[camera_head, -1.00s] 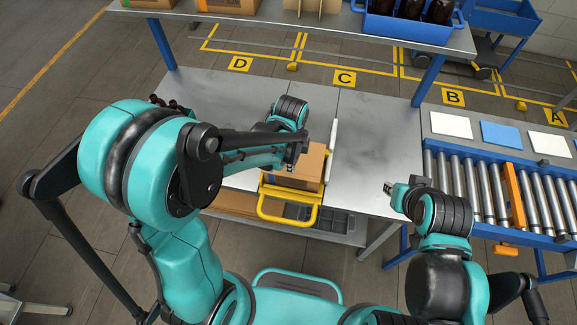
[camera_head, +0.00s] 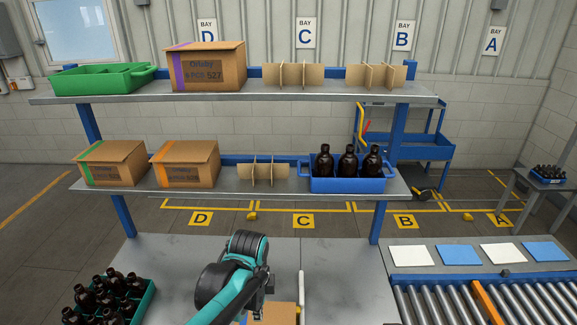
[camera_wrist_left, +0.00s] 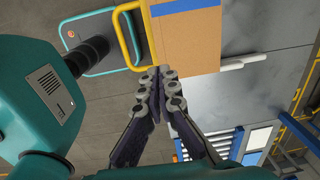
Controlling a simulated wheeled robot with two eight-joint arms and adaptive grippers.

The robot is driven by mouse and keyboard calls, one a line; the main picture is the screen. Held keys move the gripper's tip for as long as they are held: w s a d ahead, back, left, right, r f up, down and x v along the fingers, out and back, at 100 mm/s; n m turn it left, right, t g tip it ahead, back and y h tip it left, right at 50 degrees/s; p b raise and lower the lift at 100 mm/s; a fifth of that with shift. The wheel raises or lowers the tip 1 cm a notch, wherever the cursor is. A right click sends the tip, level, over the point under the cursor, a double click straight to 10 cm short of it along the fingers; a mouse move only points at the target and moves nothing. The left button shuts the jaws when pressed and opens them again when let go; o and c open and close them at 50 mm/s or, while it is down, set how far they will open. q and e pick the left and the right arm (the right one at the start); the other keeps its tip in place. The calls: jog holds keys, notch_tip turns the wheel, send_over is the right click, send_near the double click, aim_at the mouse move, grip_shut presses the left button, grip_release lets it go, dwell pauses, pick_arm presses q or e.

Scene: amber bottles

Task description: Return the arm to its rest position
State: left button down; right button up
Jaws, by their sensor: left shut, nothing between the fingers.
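My left arm comes in from the bottom of the head view, and its gripper (camera_head: 258,303) is partly in view near the lower edge, over the metal table. In the left wrist view the fingers of my left gripper (camera_wrist_left: 160,74) are closed together with nothing between them. Their tips point at the near edge of a cardboard box (camera_wrist_left: 190,45) with a blue strip; I cannot tell how far off it is. The top of this box also shows low in the head view (camera_head: 281,313). My right gripper is in neither view.
A two-level shelf (camera_head: 240,187) behind the table holds boxes, dividers and a blue crate (camera_head: 335,185) of amber bottles. A green crate (camera_head: 146,303) of bottles stands at lower left. A roller conveyor (camera_head: 450,304) lies right. A yellow handle (camera_wrist_left: 128,12) is beside the box.

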pick_arm(q)
jog(key=s+a+f+n+t+b, duration=0.6)
jog(key=s+a+f+n+b, duration=0.2)
jog(key=n+b, duration=0.6)
jog(key=shift+s+a+f+n+t+b, duration=0.3)
jog(key=shift+s+a+f+n+b, duration=0.15)
jog(key=shift+f+n, duration=1.1)
jog(key=shift+r+n, duration=0.25)
